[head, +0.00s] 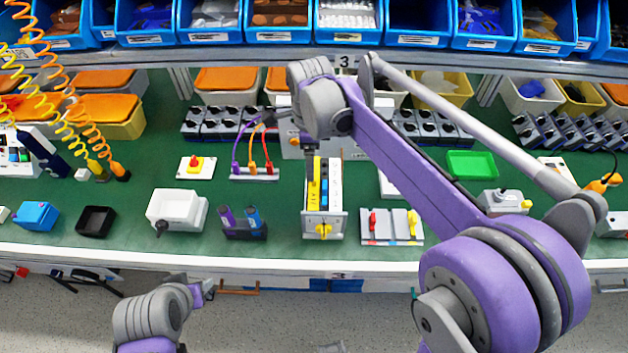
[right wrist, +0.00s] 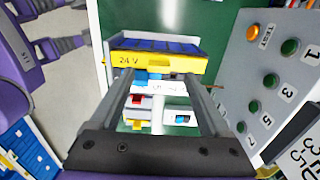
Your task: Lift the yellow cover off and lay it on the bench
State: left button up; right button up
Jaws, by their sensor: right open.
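A yellow piece (head: 312,197), apparently the cover, shows on the unit beside a blue strip. My right gripper (head: 311,165) is over the unit's back part, pointing down. In the right wrist view, my right gripper (right wrist: 160,82) is open. A yellow part marked 24 V (right wrist: 158,62) with blue ribs lies beyond its fingertips; I cannot tell whether they touch. My left gripper is out of view; only part of its arm shows.
Left of the unit are blue and purple cylinders in a dark holder (head: 244,232) and a white box (head: 174,208). Right of it is a panel with red and yellow levers (head: 392,238). Clear bench lies between the white box and a black tray (head: 95,222).

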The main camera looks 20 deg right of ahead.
jog(key=f, duration=0.3)
jog(key=shift+s+d+f, duration=0.1)
jog(key=shift+d+f, duration=0.3)
jog(key=shift+f, duration=0.55)
grip_shut()
